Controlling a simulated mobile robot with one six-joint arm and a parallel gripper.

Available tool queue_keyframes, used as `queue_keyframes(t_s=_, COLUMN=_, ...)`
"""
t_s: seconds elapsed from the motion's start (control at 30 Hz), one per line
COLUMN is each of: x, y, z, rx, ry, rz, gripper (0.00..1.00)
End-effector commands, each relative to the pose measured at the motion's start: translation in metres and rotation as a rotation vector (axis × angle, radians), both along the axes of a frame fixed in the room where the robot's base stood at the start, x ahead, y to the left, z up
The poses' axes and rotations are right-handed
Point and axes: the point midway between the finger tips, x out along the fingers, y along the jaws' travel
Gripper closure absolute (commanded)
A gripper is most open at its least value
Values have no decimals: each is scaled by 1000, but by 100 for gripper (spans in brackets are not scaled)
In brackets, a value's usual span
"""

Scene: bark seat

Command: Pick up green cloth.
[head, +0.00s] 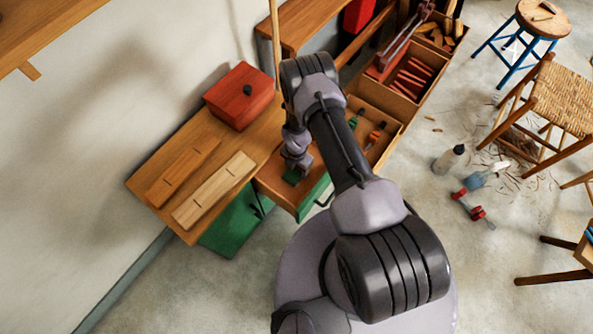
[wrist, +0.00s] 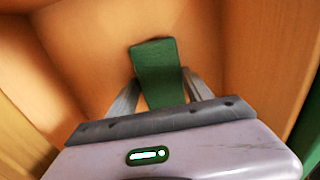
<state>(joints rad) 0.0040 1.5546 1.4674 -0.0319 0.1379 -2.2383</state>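The green cloth (head: 292,177) is a small dark green piece inside an open wooden drawer (head: 272,184). In the wrist view the cloth (wrist: 155,68) is a flat, narrow rectangle against the orange-brown wood. My gripper (head: 296,168) is down over the drawer at the cloth. In the wrist view my gripper (wrist: 160,80) has its two fingers apart, one on each side of the cloth. A gap shows between the left finger and the cloth. The near end of the cloth is hidden behind the gripper body.
Drawer walls stand close around my gripper. A red box (head: 240,95) and two wooden pieces (head: 213,190) lie on the bench top. Another open drawer with tools (head: 369,136) is to the right.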

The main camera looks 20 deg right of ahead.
Motion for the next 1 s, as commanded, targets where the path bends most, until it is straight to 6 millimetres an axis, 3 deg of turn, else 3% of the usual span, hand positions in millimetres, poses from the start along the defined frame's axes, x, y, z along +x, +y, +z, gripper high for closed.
queue_keyframes(t_s=0.07, x=0, y=0, z=0, rx=0, ry=0, rz=0, gripper=81)
queue_keyframes(t_s=0.3, x=0, y=0, z=6, rx=1, ry=-1, rz=0, gripper=81)
queue_keyframes(t_s=0.6, x=1, y=0, z=83, rx=0, ry=-1, rz=0, gripper=81)
queue_keyframes(t_s=0.7, x=0, y=0, z=97, rx=0, ry=0, rz=0, gripper=81)
queue_keyframes(t_s=1.0, x=0, y=0, z=100, rx=0, ry=0, rz=0, gripper=81)
